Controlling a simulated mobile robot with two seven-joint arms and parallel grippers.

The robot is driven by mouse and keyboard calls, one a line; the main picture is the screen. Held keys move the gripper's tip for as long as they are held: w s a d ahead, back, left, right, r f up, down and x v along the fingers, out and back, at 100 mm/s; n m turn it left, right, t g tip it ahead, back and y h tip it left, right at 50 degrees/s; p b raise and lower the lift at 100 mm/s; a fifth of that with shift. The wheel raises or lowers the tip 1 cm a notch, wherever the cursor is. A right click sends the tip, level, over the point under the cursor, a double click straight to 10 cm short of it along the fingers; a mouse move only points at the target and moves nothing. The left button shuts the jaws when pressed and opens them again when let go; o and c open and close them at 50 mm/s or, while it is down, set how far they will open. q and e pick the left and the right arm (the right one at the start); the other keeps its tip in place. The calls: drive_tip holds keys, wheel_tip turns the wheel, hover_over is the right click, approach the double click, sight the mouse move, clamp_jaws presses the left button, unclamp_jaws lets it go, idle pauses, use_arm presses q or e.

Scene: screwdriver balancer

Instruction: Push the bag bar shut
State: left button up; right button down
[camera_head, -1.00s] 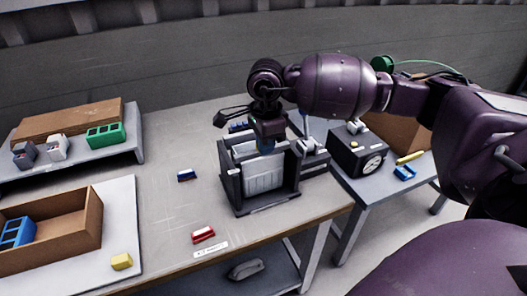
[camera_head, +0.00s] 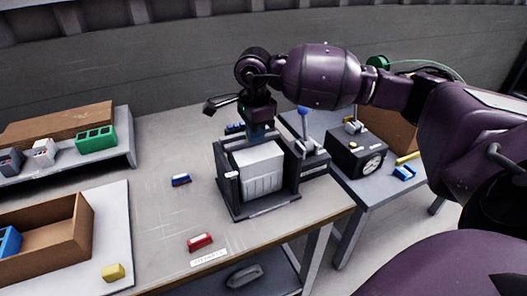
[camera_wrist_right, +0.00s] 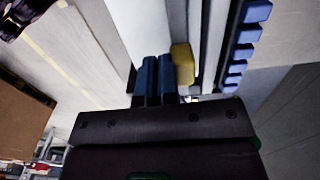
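The dark-framed bag holder (camera_head: 262,210) stands on the bench with a white bag (camera_head: 262,178) inside it. My right gripper (camera_head: 257,135) points down at the holder's back edge, just behind the bag's top. In the right wrist view its two blue fingertips (camera_wrist_right: 153,75) are side by side, shut, with nothing visible between them. A yellow piece (camera_wrist_right: 182,63) sits right beside them; contact is unclear. The white surface of the bag (camera_wrist_right: 138,25) is close by in that view. I cannot clearly make out the bag bar; the gripper may hide part of it. My left gripper is not in view.
A blue-knobbed lever (camera_head: 303,125) and a black box with a dial (camera_head: 357,150) stand to the right. A red block (camera_head: 200,241) and a blue block (camera_head: 181,180) lie on the bench. A brown tray (camera_head: 50,235) is at left. The bench left of the holder is mostly clear.

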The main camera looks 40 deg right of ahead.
use_arm(q)
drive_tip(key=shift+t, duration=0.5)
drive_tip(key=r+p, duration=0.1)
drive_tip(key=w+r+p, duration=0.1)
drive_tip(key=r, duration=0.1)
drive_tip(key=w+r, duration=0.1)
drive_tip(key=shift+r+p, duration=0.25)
drive_tip(key=shift+p, duration=0.15)
use_arm(e)
wheel_tip(320, 180, up, 7)
drive_tip(key=s, duration=0.1)
drive_tip(key=shift+a, duration=0.15)
drive_tip(key=shift+s, duration=0.1)
